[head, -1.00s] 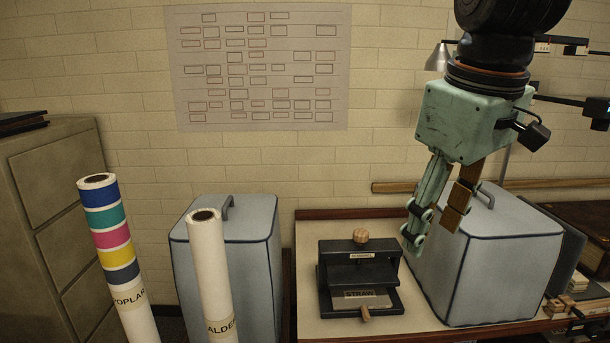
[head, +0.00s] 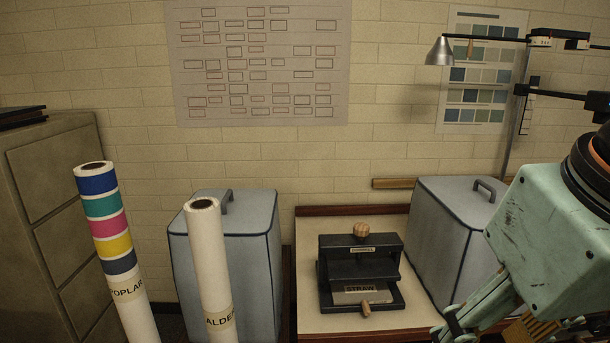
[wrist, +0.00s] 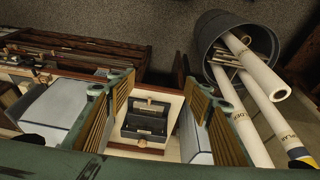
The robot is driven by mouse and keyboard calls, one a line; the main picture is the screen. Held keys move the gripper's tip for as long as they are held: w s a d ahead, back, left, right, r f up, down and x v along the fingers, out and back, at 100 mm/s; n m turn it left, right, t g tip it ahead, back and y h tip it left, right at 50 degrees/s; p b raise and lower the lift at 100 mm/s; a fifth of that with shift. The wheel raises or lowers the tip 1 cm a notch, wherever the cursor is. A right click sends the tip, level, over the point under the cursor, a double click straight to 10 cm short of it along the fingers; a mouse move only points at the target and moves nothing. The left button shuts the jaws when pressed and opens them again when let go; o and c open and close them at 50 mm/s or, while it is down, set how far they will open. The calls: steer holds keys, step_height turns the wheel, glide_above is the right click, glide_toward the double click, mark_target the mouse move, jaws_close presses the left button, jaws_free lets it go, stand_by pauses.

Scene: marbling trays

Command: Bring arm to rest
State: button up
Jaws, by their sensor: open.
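My gripper (wrist: 155,105) is open and empty in the wrist view, its two ribbed fingers spread apart. In the head view my teal gripper body is at the lower right, and its fingers run partly out of the bottom of the picture. A black press (head: 360,268) with a wooden knob and a plate labelled STRAW stands on the table, left of my gripper and apart from it. The press also shows between my fingers in the wrist view (wrist: 146,122), well beyond them.
Two grey-blue covered boxes flank the press, one left (head: 262,255) and one right (head: 455,225), partly behind my gripper. Rolls labelled POPLAR (head: 118,270) and ALDER (head: 212,275) stand at left, in a dark bin (wrist: 215,50). A lamp (head: 440,50) hangs above right.

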steer(key=shift+s+f+m, duration=0.4)
steer(key=shift+s+f, duration=0.45)
steer(key=shift+s, duration=0.3)
